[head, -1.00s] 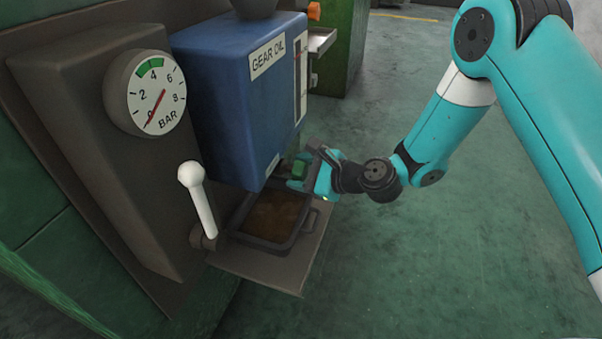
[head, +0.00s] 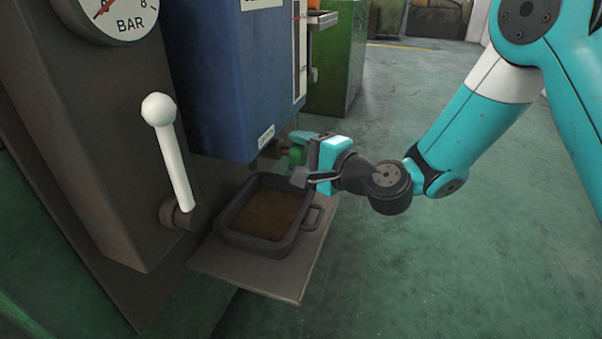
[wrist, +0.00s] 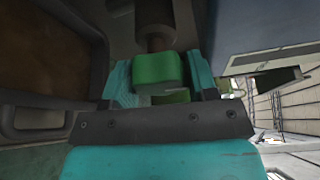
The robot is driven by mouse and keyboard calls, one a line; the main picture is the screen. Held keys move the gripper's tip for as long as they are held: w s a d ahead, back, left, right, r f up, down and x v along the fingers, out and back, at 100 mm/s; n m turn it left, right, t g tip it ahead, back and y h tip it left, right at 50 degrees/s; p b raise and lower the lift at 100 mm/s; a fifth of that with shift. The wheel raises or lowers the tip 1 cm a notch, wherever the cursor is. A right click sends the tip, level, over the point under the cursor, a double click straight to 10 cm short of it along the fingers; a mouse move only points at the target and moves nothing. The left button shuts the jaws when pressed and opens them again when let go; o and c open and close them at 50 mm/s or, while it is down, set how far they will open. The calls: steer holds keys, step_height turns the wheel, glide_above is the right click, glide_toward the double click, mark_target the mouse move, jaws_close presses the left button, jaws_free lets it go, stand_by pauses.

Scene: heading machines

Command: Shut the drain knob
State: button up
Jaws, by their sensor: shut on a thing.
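The drain knob is a green block on a dark round stem, clearest in the wrist view (wrist: 157,70). It sits under the blue gear oil tank (head: 230,80), at the tank's lower edge, and is mostly hidden by my gripper in the head view. My gripper (head: 299,150) is at the knob, with one teal finger on each side of it in the wrist view. It is shut on the knob. The exact finger contact is partly hidden.
A dark drip tray (head: 238,238) with brown oil stands on a metal shelf (head: 250,277) just below my gripper. A white-handled lever (head: 175,165) and a pressure gauge (head: 118,12) are on the machine at left. The green floor at right is clear.

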steer(key=shift+f+n+b, duration=0.1)
steer(key=shift+n+b, duration=0.6)
steer(key=shift+b, duration=0.45)
steer(key=o, duration=0.9)
steer(key=b+v, duration=1)
steer(key=v, duration=0.1)
steer(key=f+b+v, duration=0.1)
steer(key=b+v, duration=0.4)
steer(key=v, duration=0.1)
steer(key=shift+s+r+b, duration=0.15)
steer(key=shift+s+b, duration=0.1)
steer(key=shift+b, duration=0.05)
